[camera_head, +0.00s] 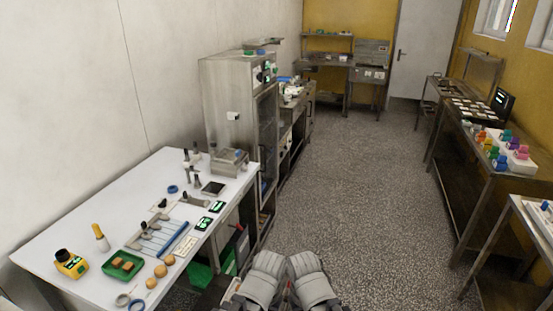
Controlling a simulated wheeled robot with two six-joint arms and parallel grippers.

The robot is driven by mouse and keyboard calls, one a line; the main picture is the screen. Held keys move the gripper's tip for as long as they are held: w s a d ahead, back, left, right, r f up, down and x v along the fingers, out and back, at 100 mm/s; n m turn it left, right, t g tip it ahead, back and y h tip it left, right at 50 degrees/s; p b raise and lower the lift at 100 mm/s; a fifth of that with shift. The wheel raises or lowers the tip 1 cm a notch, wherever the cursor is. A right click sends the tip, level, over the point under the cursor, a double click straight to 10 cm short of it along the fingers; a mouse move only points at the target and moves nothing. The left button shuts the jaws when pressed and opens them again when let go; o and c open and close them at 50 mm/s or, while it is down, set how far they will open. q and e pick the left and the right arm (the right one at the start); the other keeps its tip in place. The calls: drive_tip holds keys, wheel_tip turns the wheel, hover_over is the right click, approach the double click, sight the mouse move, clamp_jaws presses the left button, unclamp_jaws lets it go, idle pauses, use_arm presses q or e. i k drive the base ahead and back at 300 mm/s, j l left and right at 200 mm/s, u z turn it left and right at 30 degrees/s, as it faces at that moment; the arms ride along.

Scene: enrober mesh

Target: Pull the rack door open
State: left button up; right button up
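A tall steel cabinet (228,105) stands against the left wall beyond the white table; it looks like the rack. Its narrow dark door (267,135) faces right toward the aisle and is seen at a steep angle. The door looks shut, but a small gap or its handle is too small to make out. Two grey parts of my arms show side by side at the bottom centre, well short of the cabinet. I cannot make out the fingers of either gripper, and nothing of mine touches the door.
The white table (75,220) at left holds tools, a green tray (123,266) and a yellow device (71,264). Steel benches (490,185) line the right side. The speckled floor (350,185) between is clear. A white room door (424,50) is at the back.

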sight(275, 85)
drive_tip(key=i+l, duration=0.15)
drive_tip(key=l, duration=0.2)
drive_tip(key=i+l, duration=0.15)
drive_tip(key=l, duration=0.2)
drive_tip(key=i+l, duration=0.15)
drive_tip(key=l, duration=0.2)
drive_tip(key=i+l+u, duration=0.1)
drive_tip(key=l, duration=0.25)
drive_tip(key=i+l, duration=0.35)
drive_tip(key=i, duration=0.25)
drive_tip(key=i+l, duration=0.35)
drive_tip(key=i, duration=0.25)
drive_tip(key=i+l+u, duration=0.1)
drive_tip(key=i+l, duration=0.25)
drive_tip(key=i, duration=0.25)
